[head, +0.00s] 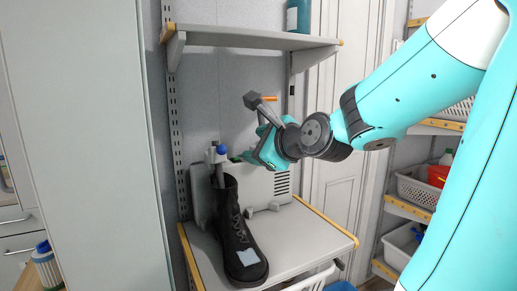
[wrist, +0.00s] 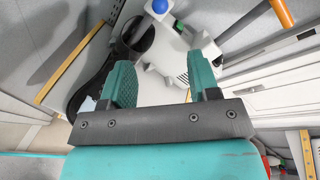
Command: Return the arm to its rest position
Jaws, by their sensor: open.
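My gripper (head: 258,150) is raised over the right part of the lower shelf, at the end of my teal arm. In the wrist view its two teal fingers (wrist: 162,75) stand apart with nothing held between them. A black boot (head: 237,230) stands on the lower shelf, left of and below my gripper. Its dark opening shows in the wrist view (wrist: 137,35). A grey-white appliance (head: 268,188) with a blue knob (head: 221,149) stands behind the boot. The gripper hides part of the appliance, and I cannot tell its exact distance from it.
The lower shelf (head: 310,235) has free room right of the boot. An upper shelf (head: 255,37) bears a teal bottle (head: 298,16). A grey piece with an orange bar (head: 268,98) is just above my gripper. Baskets (head: 418,187) stand on a rack at right. A tall cabinet (head: 85,130) is at left.

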